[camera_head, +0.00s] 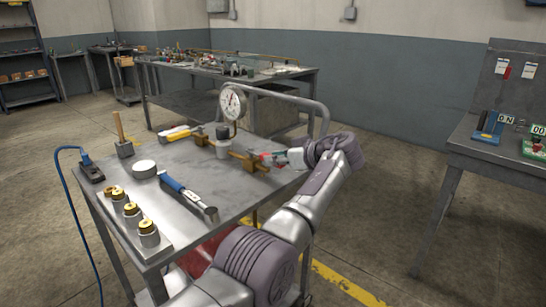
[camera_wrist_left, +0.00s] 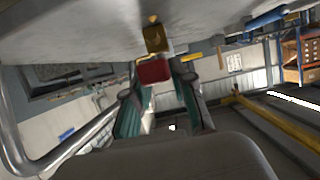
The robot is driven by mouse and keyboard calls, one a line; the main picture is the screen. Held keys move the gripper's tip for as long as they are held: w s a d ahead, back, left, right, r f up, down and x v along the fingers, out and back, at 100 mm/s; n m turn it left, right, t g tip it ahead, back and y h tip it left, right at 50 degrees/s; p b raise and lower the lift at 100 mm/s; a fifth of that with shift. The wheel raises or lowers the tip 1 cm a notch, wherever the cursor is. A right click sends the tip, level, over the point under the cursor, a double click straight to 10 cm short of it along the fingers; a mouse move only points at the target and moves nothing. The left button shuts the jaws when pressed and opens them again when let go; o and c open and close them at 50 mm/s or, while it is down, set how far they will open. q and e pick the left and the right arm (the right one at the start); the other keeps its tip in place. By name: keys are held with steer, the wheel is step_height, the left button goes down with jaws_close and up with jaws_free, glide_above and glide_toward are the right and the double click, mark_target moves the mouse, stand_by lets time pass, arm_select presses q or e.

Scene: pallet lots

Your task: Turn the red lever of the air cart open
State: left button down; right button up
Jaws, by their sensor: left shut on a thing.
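The air cart's grey metal top (camera_head: 180,215) fills the middle of the head view. A brass valve (camera_head: 246,160) sits near its right edge, below a round pressure gauge (camera_head: 233,103). The red lever (camera_wrist_left: 153,71) shows in the left wrist view just under the brass valve body (camera_wrist_left: 154,38), between the fingers. My left gripper (camera_head: 276,158) reaches the valve from the right and is shut on the red lever; its fingers hide most of the lever in the head view. My right gripper is in neither view.
The cart's tube handle (camera_head: 300,101) rises behind my left gripper. A side table (camera_head: 480,150) stands at right, with open floor between.

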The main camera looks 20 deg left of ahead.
arm_select(q)
steer(key=c, duration=1)
jaws_free()
steer(key=shift+w, duration=0.1)
steer(key=shift+o, duration=0.2)
step_height(320, 180, up, 10)
